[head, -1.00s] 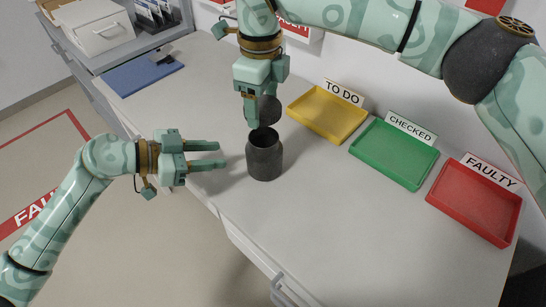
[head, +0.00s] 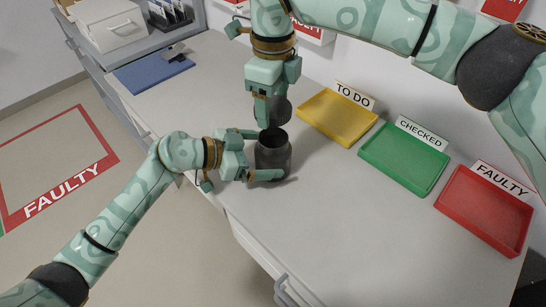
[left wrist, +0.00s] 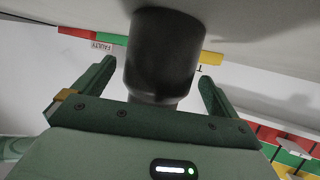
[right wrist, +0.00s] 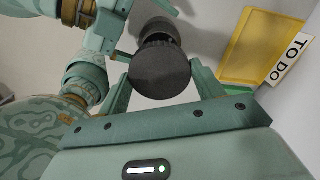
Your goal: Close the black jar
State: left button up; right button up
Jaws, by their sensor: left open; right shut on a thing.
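The black jar (head: 273,158) stands upright and open-mouthed on the worktop. It fills the middle of the left wrist view (left wrist: 163,55). My left gripper (head: 268,154) is open, with its two fingers on either side of the jar's body; gaps show beside the jar in the left wrist view. My right gripper (head: 271,110) is shut on the dark round lid (head: 280,111), holding it above the jar's mouth. In the right wrist view the lid (right wrist: 160,72) is between the fingers, with the jar (right wrist: 157,30) partly hidden behind it.
A yellow TO DO tray (head: 337,117), a green CHECKED tray (head: 403,158) and a red FAULTY tray (head: 484,208) line the wall side of the worktop. A blue mat (head: 153,72) lies at the far left. The worktop (head: 350,215) in front of the trays is clear.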

pick_arm(q)
jog(key=shift+x, duration=0.85)
jog(key=c, duration=1.5)
pick_arm(e)
send_over(273, 131)
jog(key=s, duration=0.3)
jog(key=shift+f, duration=2.45)
jog(key=shift+f, duration=0.9)
jog(key=shift+f, duration=0.5)
pick_arm(q)
jog(key=c, duration=0.5)
pick_arm(e)
jog(key=shift+f, duration=0.1)
jog(key=shift+m, duration=1.7)
